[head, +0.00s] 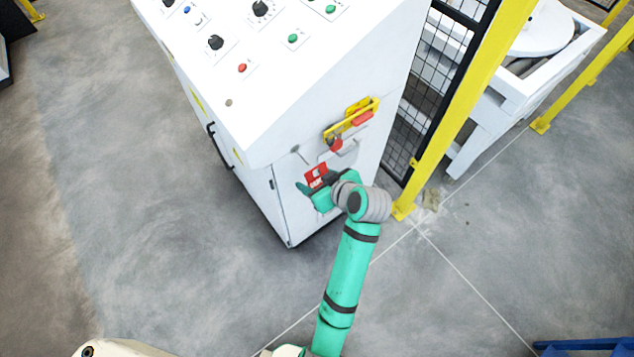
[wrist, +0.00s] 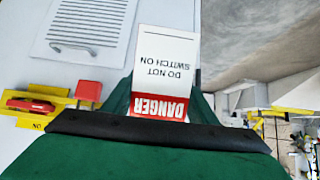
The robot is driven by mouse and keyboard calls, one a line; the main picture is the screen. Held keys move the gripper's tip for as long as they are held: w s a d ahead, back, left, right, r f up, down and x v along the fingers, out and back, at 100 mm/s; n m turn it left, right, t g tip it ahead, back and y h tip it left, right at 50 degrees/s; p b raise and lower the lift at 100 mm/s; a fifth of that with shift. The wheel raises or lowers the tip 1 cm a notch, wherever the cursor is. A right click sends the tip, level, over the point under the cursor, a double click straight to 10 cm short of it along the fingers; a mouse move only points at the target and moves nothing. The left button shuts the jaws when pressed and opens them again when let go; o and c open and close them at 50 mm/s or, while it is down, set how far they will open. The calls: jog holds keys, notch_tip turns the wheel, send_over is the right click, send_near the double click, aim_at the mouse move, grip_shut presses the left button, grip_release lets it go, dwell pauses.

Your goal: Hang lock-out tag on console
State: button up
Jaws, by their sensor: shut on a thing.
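The lock-out tag (head: 316,176) is red and white in the head view, in front of the side face of the white console (head: 300,125). In the wrist view the tag (wrist: 163,75) reads "DANGER" and "DO NOT SWITCH ON", upside down. My gripper (head: 312,190) is shut on the tag at its red end, beside the console's side face. Whether the tag touches the console cannot be told. A yellow holder (head: 352,117) with red items is on that face, above the tag; it also shows at left in the wrist view (wrist: 40,100).
A louvred vent plate (wrist: 90,28) is on the console face. A yellow post (head: 465,100) and black mesh fence stand close to the right of the console. The floor left of the console is clear.

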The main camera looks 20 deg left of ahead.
aim_at(318, 177)
jog(key=shift+w+a+f, duration=0.2)
jog(key=shift+w+a, duration=0.3)
jog(key=shift+a, duration=0.15)
jog(key=shift+w+a+f, duration=0.2)
jog(key=shift+w+a, duration=0.35)
jog(key=shift+a, duration=0.15)
jog(key=shift+w+a+f, duration=0.2)
jog(key=shift+w+a, duration=0.3)
jog(key=shift+a, duration=0.15)
jog(key=o, duration=1.1)
jog(key=v, duration=1)
jog(key=shift+s+d+r, duration=0.2)
jog(key=shift+d+r, duration=0.05)
jog(key=shift+r, duration=0.05)
jog(key=shift+f, duration=0.15)
